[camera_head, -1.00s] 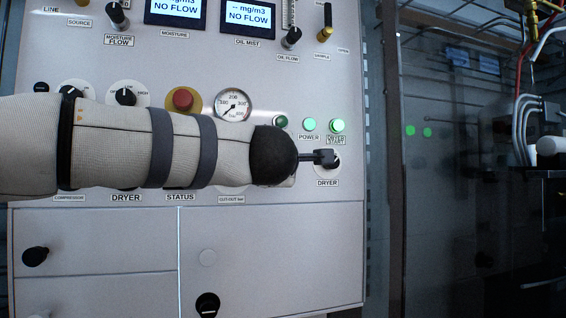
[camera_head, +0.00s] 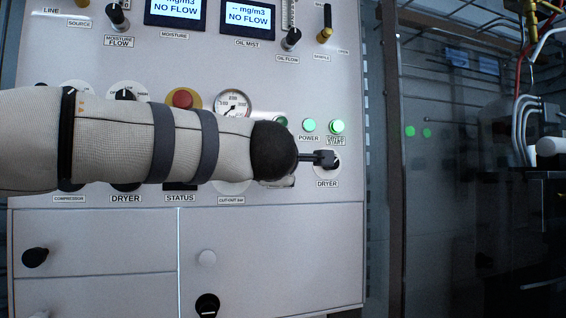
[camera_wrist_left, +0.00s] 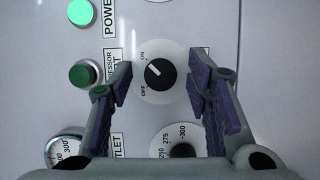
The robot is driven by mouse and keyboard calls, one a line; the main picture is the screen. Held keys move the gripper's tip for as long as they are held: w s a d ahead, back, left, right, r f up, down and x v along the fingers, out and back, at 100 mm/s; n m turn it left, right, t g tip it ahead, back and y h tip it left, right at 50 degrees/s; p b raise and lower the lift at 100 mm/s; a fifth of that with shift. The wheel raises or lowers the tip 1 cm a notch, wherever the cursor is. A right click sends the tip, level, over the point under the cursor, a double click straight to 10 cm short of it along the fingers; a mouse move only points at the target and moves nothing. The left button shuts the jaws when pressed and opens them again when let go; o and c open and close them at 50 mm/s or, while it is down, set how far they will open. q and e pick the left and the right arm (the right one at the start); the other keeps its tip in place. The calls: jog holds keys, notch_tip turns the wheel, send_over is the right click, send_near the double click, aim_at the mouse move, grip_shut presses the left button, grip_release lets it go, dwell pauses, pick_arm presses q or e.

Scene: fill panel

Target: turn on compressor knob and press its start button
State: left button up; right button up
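The compressor knob (camera_wrist_left: 159,72) is a black round knob on a light dial marked ON and OFF. Its white mark slants to the upper left, on the ON side. My left gripper (camera_wrist_left: 159,82) is open, with one finger on each side of the knob; contact cannot be told. The start button (camera_wrist_left: 83,74) is dark green and unlit, left of the left finger, its label partly hidden. In the head view the button (camera_head: 281,121) peeks out above my black wrist, which hides the knob and fingers. My right gripper is not in view.
Lit green POWER (camera_head: 309,125) and DRYER START (camera_head: 337,126) lights sit right of the button. The dryer knob (camera_head: 335,162) is partly covered by my wrist camera. A gauge (camera_head: 233,100) and red emergency stop (camera_head: 183,98) lie just above my forearm.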

pick_arm(q)
jog(key=s+a, duration=0.1)
jog(key=s, duration=1.1)
